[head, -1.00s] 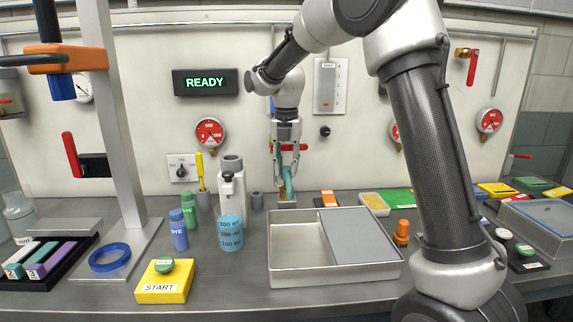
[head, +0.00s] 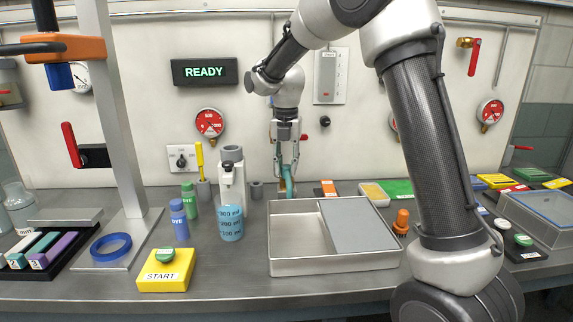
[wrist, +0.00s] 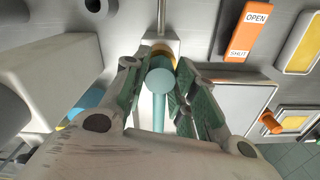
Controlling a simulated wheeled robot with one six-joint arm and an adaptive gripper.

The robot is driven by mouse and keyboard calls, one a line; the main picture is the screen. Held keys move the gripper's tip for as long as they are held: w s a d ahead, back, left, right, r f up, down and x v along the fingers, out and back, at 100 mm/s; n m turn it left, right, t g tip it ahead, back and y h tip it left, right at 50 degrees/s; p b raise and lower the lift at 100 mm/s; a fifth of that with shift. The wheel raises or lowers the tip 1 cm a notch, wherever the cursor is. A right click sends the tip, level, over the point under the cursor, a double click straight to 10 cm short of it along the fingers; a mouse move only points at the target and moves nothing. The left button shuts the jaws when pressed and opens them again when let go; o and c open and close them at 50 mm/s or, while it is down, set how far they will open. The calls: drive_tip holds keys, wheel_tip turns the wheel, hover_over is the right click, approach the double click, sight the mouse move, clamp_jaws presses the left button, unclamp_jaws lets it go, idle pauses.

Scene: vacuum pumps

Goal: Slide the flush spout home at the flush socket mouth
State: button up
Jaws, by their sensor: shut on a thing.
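The flush spout (wrist: 159,112) is a teal rod with a round, wider end, which faces the camera in the wrist view. My gripper (wrist: 158,92) is shut on it, with green-padded fingers on either side. In the head view my gripper (head: 286,166) holds the teal spout (head: 288,184) upright behind the tray. The likely flush socket is a pale block with an orange-brown ring (wrist: 160,50), just beyond the spout's round end in the wrist view. The spout hides part of it. I cannot tell whether the spout touches the mouth or is inside it.
A metal tray (head: 290,266) with a grey lid part stands in front of my gripper. A white dispenser (head: 232,183) and a blue beaker (head: 231,226) stand to the left. An orange-and-white switch label (wrist: 246,32) lies to the right. The wall is close behind.

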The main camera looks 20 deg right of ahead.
drive_tip(key=shift+f, duration=0.2)
drive_tip(key=o, duration=1.2)
drive_tip(key=shift+c, duration=0.2)
wheel_tip(320, 180, up, 12)
